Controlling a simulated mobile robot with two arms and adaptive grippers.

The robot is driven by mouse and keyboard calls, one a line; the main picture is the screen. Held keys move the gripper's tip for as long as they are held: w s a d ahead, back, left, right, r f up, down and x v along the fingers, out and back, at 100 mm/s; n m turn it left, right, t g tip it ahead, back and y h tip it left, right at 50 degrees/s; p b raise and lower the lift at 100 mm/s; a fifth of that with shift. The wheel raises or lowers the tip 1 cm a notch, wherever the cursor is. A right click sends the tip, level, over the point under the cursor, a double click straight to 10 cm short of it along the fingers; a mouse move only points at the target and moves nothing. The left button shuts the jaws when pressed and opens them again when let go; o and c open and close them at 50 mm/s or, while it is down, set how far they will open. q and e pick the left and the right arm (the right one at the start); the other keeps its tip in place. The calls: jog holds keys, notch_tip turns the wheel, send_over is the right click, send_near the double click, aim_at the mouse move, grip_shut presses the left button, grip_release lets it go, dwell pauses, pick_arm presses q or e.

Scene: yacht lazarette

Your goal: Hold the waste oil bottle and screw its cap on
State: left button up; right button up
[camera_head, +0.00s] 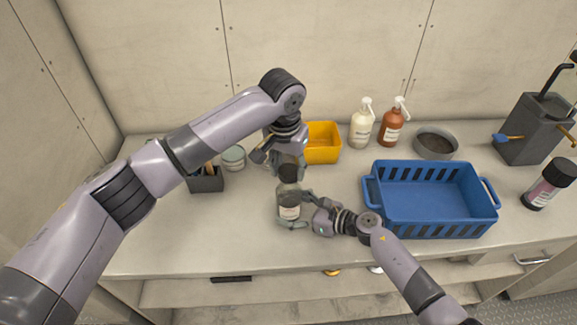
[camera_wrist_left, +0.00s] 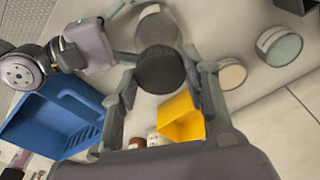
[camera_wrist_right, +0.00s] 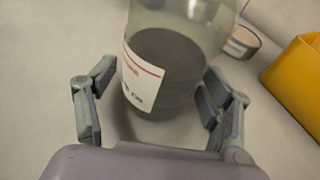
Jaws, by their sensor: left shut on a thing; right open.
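The waste oil bottle (camera_head: 289,210) is clear, with dark liquid and a white label, and stands on the counter; it fills the upper middle of the right wrist view (camera_wrist_right: 172,70). My right gripper (camera_head: 297,205) is open, with a finger on each side of the bottle's lower body. The black cap (camera_head: 288,173) is in my left gripper (camera_head: 288,168), which points down over the bottle. The cap's round top shows between the fingers in the left wrist view (camera_wrist_left: 160,71). Whether the cap touches the bottle's neck is hidden.
A blue basket (camera_head: 430,200) stands to the right. Behind are a yellow bin (camera_head: 323,143), two pump bottles (camera_head: 361,125) and a round grey bowl (camera_head: 435,145). A dark grey holder (camera_head: 206,181) and a pale-lidded jar (camera_head: 233,157) stand left. The counter's front is clear left of the bottle.

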jog(key=shift+c, duration=0.4)
jog(key=c, duration=0.8)
jog(key=shift+c, duration=0.2)
